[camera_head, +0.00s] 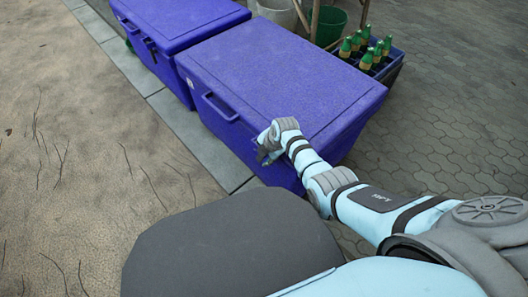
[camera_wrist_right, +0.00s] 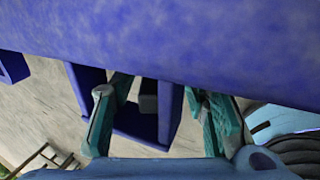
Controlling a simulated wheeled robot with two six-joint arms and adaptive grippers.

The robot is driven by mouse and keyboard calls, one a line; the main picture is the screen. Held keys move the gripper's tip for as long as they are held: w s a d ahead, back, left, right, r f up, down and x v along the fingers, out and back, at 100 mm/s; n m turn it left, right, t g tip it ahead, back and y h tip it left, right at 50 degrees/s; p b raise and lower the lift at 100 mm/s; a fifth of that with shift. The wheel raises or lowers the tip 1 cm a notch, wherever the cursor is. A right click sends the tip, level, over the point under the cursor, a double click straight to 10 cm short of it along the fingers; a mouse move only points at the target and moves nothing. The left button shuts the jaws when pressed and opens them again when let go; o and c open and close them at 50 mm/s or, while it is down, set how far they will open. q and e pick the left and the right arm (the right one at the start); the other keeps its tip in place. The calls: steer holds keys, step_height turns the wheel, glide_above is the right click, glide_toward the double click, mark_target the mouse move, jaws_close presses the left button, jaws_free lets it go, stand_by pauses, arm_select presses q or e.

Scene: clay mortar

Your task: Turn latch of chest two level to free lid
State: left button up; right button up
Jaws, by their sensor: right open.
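Two blue lidded chests stand in a row in the head view: a nearer one (camera_head: 285,75) and a farther one (camera_head: 180,18), both lids down. I cannot tell which is chest two. My right gripper (camera_head: 264,152) is at the near chest's front side, right of its handle (camera_head: 220,106). In the right wrist view the right gripper (camera_wrist_right: 157,92) is open, its teal fingers spread around part of a blue U-shaped bracket (camera_wrist_right: 140,137) below the chest's blue face (camera_wrist_right: 180,35). A small dark grey block (camera_wrist_right: 148,97), possibly the latch, shows between the fingers. Contact cannot be told. My left gripper is out of view.
A dark crate (camera_head: 385,72) of green-topped bottles (camera_head: 366,57) stands behind the near chest, beside a green bucket (camera_head: 327,24) and a pale bucket (camera_head: 278,12). A stone kerb (camera_head: 205,145) runs along the chests' front. Paving on the right is clear.

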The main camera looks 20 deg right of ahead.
steer(key=v, duration=1.2)
